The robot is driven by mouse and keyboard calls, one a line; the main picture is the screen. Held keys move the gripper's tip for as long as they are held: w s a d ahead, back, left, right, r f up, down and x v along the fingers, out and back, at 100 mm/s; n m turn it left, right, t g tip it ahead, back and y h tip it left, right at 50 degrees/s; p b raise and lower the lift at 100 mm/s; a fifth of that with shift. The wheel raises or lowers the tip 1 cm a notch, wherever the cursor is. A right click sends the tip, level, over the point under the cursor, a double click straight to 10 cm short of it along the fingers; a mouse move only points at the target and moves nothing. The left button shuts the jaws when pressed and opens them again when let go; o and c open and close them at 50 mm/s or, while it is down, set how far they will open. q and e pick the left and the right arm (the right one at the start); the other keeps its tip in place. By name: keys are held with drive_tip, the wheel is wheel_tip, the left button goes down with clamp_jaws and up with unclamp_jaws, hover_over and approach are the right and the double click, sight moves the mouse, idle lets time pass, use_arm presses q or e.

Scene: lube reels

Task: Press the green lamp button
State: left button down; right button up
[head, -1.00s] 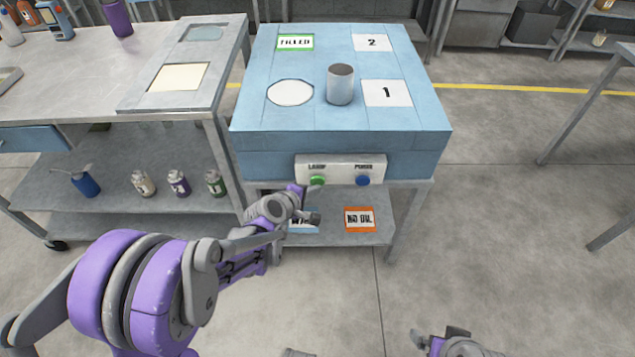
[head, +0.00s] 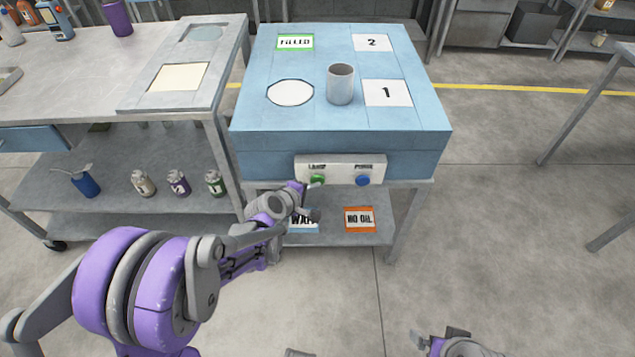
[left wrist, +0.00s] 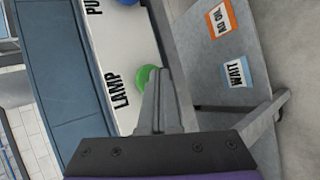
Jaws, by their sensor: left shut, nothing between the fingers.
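The green lamp button (head: 317,180) is on the left of a white panel (head: 340,163) on the front of the blue bench. It also shows in the left wrist view (left wrist: 147,78), beside the LAMP label, partly covered by my fingers. My left gripper (head: 318,186) is shut and empty, its tips at or just before the green button; I cannot tell whether they touch it. The left gripper also shows in the left wrist view (left wrist: 157,80). My right gripper (head: 440,338) is at the bottom edge, only partly in view.
A blue button (head: 363,180) sits right of the green one on the same panel. A grey cup (head: 340,84) stands on the blue bench top (head: 330,120). Below, the shelf holds WAIT and NO OIL (head: 359,219) signs. Small bottles stand on the left cart's shelf (head: 120,215).

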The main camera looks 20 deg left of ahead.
use_arm(q)
drive_tip(key=shift+w, duration=0.15)
idle(0.3)
drive_tip(key=shift+s+d, duration=0.1)
drive_tip(key=shift+s, duration=0.45)
drive_tip(key=s+d, duration=0.1)
drive_tip(key=s, duration=0.4)
drive_tip(key=shift+s+d, duration=0.35)
drive_tip(key=shift+s, duration=0.05)
